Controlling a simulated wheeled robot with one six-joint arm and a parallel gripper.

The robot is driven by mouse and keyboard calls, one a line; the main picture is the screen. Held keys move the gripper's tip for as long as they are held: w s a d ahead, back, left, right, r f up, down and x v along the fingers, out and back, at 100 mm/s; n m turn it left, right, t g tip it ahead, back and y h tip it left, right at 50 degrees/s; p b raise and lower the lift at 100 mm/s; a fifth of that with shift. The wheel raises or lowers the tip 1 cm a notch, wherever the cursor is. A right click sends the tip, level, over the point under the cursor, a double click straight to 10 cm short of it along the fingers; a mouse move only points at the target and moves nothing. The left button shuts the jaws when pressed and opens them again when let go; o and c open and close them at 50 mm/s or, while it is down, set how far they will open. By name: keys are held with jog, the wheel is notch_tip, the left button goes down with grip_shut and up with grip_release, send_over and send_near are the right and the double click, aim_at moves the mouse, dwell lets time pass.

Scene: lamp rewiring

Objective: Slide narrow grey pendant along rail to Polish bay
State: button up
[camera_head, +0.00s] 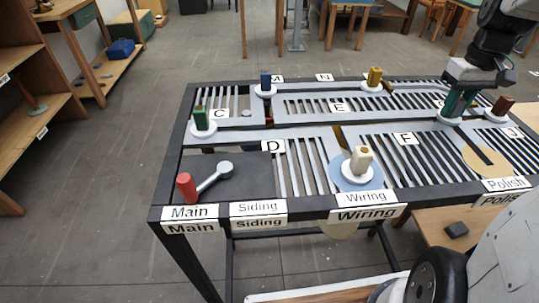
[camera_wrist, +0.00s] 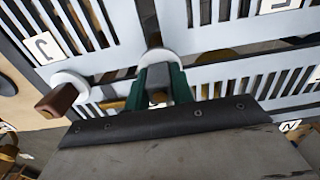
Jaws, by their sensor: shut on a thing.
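My gripper (camera_head: 457,105) is at the back right of the slotted table in the head view. Its green fingers also show in the wrist view (camera_wrist: 159,88), shut on a narrow grey block, the grey pendant (camera_wrist: 157,77). The pendant stands on a white round base (camera_wrist: 160,56); this base shows below the fingers in the head view (camera_head: 450,119). The fingers hide most of the pendant. The Polish label (camera_head: 505,184) is on the front right edge, and a tan disc (camera_head: 480,158) with a dark slot lies behind it.
A brown pendant (camera_head: 503,106) stands close to the right of my gripper; it also shows in the wrist view (camera_wrist: 57,100). A cream pendant (camera_head: 361,160) stands on a blue disc by Wiring. Green (camera_head: 201,119), blue (camera_head: 265,80) and yellow (camera_head: 375,77) pendants stand farther left.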

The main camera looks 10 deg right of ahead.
jog(key=shift+s+a+f, duration=0.1)
jog(key=shift+s+a, duration=0.05)
jog(key=shift+s, duration=3.4)
jog(key=shift+s+a, duration=0.15)
jog(key=shift+s, duration=3.35)
jog(key=o, duration=1)
